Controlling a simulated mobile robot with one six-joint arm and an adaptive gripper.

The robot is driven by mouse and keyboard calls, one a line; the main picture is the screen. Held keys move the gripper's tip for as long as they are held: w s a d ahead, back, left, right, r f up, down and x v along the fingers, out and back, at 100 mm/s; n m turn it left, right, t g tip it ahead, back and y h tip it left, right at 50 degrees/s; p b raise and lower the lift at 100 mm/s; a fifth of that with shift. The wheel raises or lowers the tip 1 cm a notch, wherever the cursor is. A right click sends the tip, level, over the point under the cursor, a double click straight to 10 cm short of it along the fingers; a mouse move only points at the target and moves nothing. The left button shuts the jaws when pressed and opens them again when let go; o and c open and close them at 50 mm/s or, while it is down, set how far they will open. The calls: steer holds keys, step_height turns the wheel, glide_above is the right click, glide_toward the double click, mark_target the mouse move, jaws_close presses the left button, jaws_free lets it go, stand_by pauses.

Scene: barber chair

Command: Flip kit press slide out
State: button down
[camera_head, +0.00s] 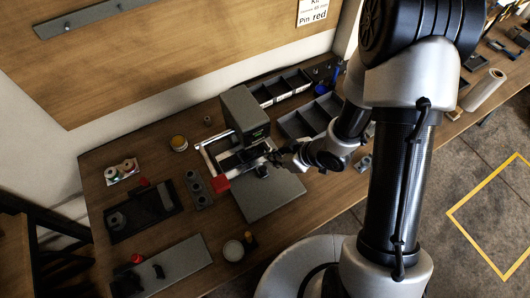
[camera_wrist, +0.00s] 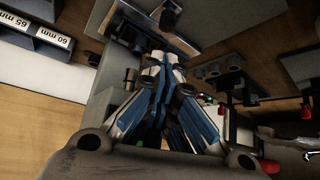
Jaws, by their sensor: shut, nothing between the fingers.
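The press (camera_head: 243,112) stands at the back middle of the bench, a grey box head with a small green-lit display. Its flat grey base plate (camera_head: 275,200) reaches toward the front. A pale frame with a red block (camera_head: 220,183) at its end sits at the left of the press. A dark slide-like part (camera_head: 240,160) lies under the head; its exact position is hard to tell. My gripper (camera_head: 278,158) is shut and empty, close to the right of this dark part; I cannot tell whether it touches. In the wrist view, my gripper's fingers (camera_wrist: 163,65) are together.
Grey bins (camera_head: 310,118) stand right of the press, near my forearm. A dark tray (camera_head: 145,212), a block with round holes (camera_head: 198,190) and a grey plate (camera_head: 175,268) lie at left.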

steer(key=shift+s+a, duration=0.1)
steer(key=b, duration=0.3)
glide_above(258, 170)
step_height(258, 170, down, 8)
steer(key=shift+r, duration=0.1)
stand_by(0.4)
